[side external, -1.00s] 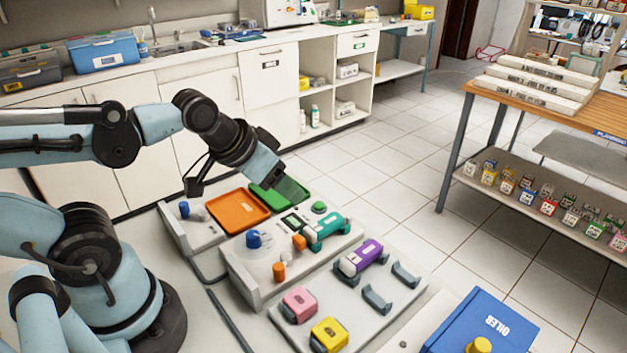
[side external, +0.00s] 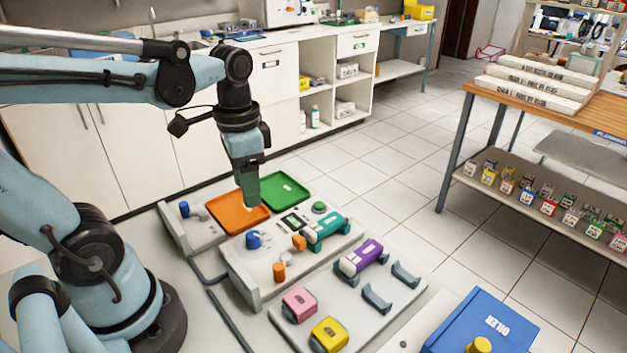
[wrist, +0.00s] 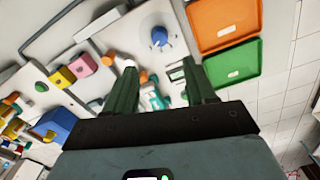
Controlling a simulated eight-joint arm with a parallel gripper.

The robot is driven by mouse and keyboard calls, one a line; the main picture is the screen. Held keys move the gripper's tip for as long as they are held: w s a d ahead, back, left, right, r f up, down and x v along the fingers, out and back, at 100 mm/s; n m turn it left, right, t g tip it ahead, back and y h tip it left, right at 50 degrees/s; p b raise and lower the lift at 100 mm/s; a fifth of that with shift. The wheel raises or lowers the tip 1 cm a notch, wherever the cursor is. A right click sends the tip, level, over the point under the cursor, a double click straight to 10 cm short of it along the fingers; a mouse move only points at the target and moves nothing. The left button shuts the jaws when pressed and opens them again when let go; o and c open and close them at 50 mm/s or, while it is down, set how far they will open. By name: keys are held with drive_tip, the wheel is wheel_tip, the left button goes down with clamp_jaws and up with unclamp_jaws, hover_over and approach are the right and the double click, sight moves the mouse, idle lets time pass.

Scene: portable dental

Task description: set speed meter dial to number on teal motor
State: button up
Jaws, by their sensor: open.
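The speed meter panel (side external: 243,275) carries a blue dial (side external: 254,240), a small dark display (side external: 292,223) and a green button (side external: 319,206). The blue dial also shows in the wrist view (wrist: 160,37), on a round pale plate. The teal motor (side external: 325,228) lies at the panel's right end; it shows partly between my fingers in the wrist view (wrist: 157,101). Its number is too small to read. My gripper (side external: 249,202) points down over the orange tray's right edge, above and behind the dial. In the wrist view my gripper (wrist: 163,82) is open and empty.
An orange tray (side external: 232,214) and a green tray (side external: 285,190) lie behind the panel. A second blue knob (side external: 184,209) is at left. Orange knobs stand beside the dial. Purple (side external: 362,256), pink (side external: 299,304) and yellow (side external: 329,333) motors and a blue box (side external: 485,325) are in front.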

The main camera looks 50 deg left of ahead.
sight(254, 234)
drive_tip(key=shift+f, duration=5.5)
clamp_jaws()
